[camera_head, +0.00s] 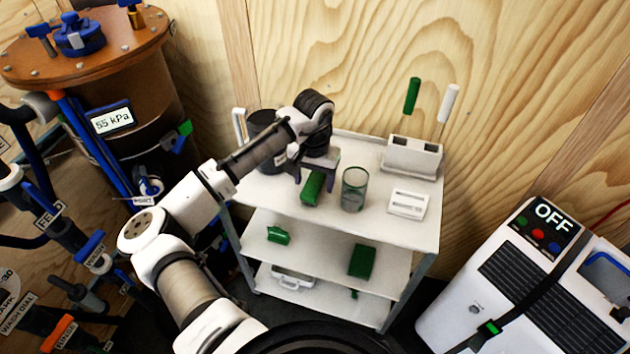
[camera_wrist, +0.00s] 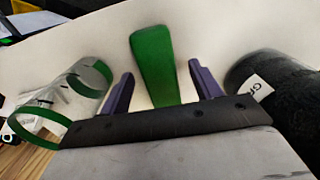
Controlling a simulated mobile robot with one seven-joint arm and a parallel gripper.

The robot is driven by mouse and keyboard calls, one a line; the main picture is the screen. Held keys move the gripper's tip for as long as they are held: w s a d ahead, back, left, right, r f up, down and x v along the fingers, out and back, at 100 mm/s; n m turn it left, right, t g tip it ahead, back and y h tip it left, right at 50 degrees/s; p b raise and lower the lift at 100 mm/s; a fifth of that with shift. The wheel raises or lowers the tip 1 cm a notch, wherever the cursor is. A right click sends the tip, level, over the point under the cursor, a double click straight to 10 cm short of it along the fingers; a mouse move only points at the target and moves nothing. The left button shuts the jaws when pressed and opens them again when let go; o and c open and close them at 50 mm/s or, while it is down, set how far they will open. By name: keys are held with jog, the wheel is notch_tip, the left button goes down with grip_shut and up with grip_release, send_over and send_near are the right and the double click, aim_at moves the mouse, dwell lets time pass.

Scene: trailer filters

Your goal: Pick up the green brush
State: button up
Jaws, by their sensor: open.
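A green tapered piece (camera_head: 313,189), probably the green brush, lies on the top shelf of the white cart (camera_head: 420,228). In the wrist view the green piece (camera_wrist: 154,58) is wide at its far end and narrows toward me; its near end is hidden behind my gripper's body. My gripper (camera_head: 314,178) is open above it, and in the wrist view my gripper (camera_wrist: 160,70) has one purple finger on each side of it, with gaps visible. I cannot tell the height of the fingertips over the shelf. A green-handled tool (camera_head: 411,97) also stands in the white holder (camera_head: 412,156).
A clear glass cylinder (camera_head: 353,188) stands close right of the green piece. A dark canister (camera_head: 265,140) stands at the left. A white-handled tool (camera_head: 449,103) and a small white box (camera_head: 408,203) are at the right. Green items (camera_head: 362,261) lie on the middle shelf.

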jog(key=shift+f, duration=0.65)
jog(key=c, duration=1.2)
jog(key=shift+o, duration=0.2)
jog(key=shift+r, duration=0.15)
